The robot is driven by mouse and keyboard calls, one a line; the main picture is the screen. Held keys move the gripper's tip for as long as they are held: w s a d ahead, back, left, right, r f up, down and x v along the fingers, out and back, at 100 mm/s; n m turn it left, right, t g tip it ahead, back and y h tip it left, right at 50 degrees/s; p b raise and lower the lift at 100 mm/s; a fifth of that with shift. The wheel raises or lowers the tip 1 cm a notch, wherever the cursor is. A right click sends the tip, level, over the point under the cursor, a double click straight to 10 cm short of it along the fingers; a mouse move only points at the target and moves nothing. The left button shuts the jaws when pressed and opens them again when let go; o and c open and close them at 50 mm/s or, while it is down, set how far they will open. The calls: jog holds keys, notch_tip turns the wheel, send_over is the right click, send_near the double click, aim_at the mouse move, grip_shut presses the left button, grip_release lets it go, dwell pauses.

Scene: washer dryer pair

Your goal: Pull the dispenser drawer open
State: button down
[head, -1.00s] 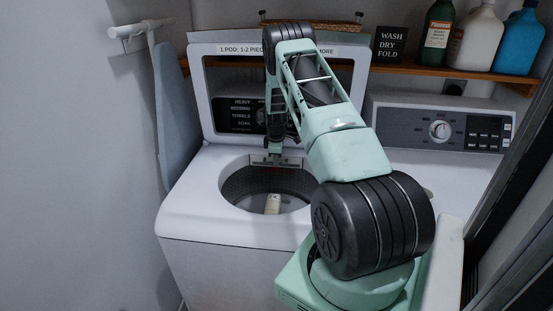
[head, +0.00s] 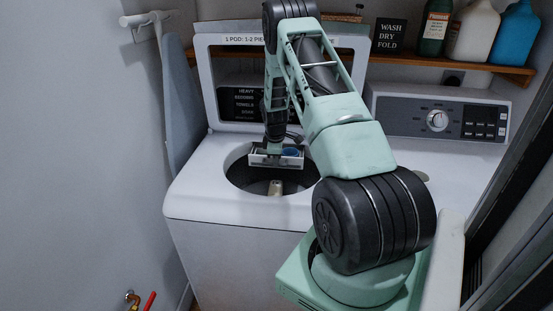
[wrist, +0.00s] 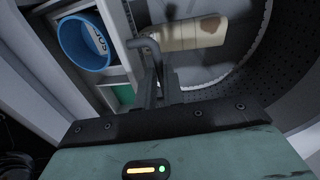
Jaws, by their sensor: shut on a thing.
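The dispenser drawer (head: 291,162) juts out from the back rim of the left washer's tub opening, over the tub, and stands open. Its inside shows from above, with a blue round cup (wrist: 85,42) in one compartment and a green patch (wrist: 125,94) in another. My gripper (head: 274,152) reaches down to the drawer's front. In the wrist view my gripper (wrist: 158,85) is shut at a grey bent bar (wrist: 150,45), which looks like the drawer's handle. The exact contact is partly hidden by my fingers and the dark gripper body.
The washer's raised lid (head: 208,85) stands behind my arm. The tub (head: 240,178) lies below the drawer, with a pale post (head: 276,187) in it. A second machine's control panel (head: 415,112) is to the right. Bottles (head: 475,30) stand on the shelf above.

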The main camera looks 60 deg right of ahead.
jog(key=c, duration=1.8)
grip_release()
jog(key=a+r+b, duration=0.1)
jog(key=r, duration=0.4)
jog(key=s+r+b, duration=0.1)
jog(key=r, duration=0.5)
jog(key=a+r+b, duration=0.1)
jog(key=r, duration=0.5)
jog(key=shift+s+a+r+b, duration=0.1)
jog(key=shift+s+a+b, duration=0.1)
jog(key=shift+a+b, duration=0.15)
